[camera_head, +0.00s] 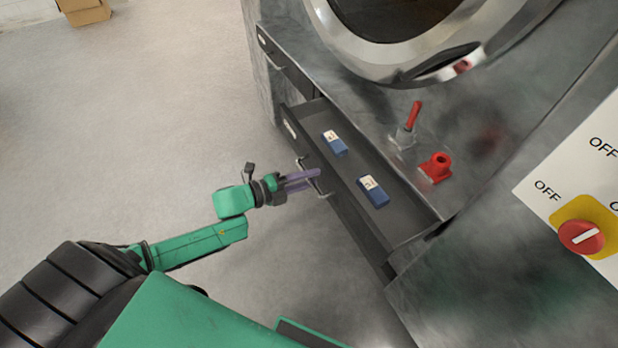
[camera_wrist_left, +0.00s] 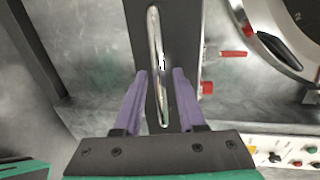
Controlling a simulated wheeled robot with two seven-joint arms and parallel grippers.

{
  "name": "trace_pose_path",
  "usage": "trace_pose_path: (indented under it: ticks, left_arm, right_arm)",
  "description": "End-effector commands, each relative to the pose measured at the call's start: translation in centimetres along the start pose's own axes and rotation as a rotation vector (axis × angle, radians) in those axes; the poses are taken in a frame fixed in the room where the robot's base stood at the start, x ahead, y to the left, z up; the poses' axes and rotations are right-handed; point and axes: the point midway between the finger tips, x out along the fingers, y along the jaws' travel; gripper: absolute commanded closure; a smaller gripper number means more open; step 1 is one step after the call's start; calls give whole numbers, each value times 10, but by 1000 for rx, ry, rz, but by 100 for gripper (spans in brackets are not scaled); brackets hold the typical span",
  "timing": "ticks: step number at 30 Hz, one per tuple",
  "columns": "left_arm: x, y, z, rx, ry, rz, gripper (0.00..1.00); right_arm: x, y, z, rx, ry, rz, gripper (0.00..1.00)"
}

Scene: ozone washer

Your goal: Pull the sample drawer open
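The sample drawer (camera_head: 395,220) is pulled out from the machine, and its inside shows. Two blue-and-white packets, a far one (camera_head: 334,142) and a near one (camera_head: 372,190), lie in it. A metal bar handle (camera_head: 325,193) is on its front. My left gripper (camera_head: 315,175) is at this handle. In the left wrist view the two purple fingers (camera_wrist_left: 159,75) are apart, one on each side of the handle (camera_wrist_left: 155,45), with gaps between them and the bar. My right gripper is not in view.
A closed drawer (camera_head: 285,65) is farther along the machine. Above are a round door (camera_head: 350,50), a red-handled valve (camera_head: 411,120) and a red fitting (camera_head: 437,166). A panel with a red knob (camera_head: 580,237) is at right.

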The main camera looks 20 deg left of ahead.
Motion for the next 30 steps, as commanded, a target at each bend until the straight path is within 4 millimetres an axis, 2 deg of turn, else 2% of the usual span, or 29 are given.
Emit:
trace_pose_path:
  ticks: [10, 14, 20, 30]
  left_arm:
    - [-1, 0, 0, -1, 0, 0, 53]
    - [-11, 1, 0, -3, 0, 2, 53]
    - [-48, 2, -1, -3, 0, 6, 53]
    - [-127, 0, 0, -3, 0, 3, 53]
  right_arm:
    - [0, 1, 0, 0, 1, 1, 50]
    - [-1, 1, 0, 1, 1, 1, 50]
    - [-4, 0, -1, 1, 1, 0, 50]
    - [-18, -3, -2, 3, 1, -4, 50]
